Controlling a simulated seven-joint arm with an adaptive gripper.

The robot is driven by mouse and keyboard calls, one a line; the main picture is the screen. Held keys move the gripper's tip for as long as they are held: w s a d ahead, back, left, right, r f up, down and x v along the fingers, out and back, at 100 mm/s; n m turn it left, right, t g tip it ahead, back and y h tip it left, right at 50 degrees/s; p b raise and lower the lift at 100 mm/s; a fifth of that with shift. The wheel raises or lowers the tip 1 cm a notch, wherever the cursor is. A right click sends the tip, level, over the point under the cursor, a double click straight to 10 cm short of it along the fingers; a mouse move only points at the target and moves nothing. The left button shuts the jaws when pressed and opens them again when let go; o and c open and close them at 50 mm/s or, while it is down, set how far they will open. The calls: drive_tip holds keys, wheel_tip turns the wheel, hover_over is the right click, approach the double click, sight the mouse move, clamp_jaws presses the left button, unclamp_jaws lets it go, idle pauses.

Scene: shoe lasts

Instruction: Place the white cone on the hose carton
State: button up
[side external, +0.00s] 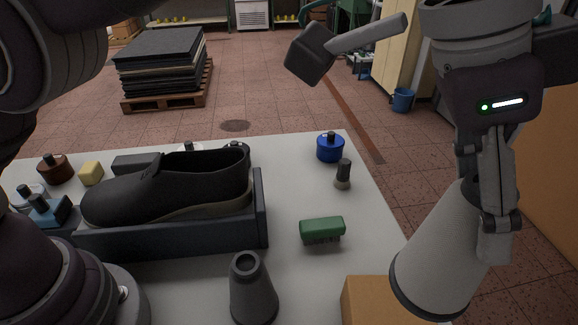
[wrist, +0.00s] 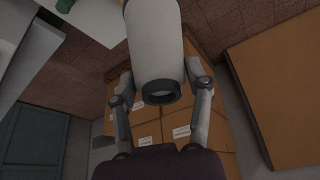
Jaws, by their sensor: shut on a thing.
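The white cone (side external: 440,252) is tilted in the side view, its wide, dark-rimmed end low and to the left. My gripper (side external: 487,215) is shut on its upper part. In the wrist view the cone (wrist: 155,35) sits between both fingers, with its dark open narrow end towards the camera. A brown carton (side external: 375,302) shows at the bottom edge of the side view, left of and below the cone, partly cut off. In the wrist view several labelled cartons (wrist: 190,132) lie below the cone. I cannot tell which is the hose carton.
The white table (side external: 300,190) holds a dark tray (side external: 180,240) with a black shoe, a green brush (side external: 322,228), a blue pot (side external: 330,149) and a grey cone (side external: 252,290). A large brown surface (wrist: 280,90) lies at right in the wrist view.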

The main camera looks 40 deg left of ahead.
sight(430, 281)
wheel_tip(430, 281, down, 10)
drive_tip(key=shift+r, duration=0.1)
idle(0.4)
drive_tip(key=o, duration=1.2)
drive_tip(key=shift+o, duration=0.2)
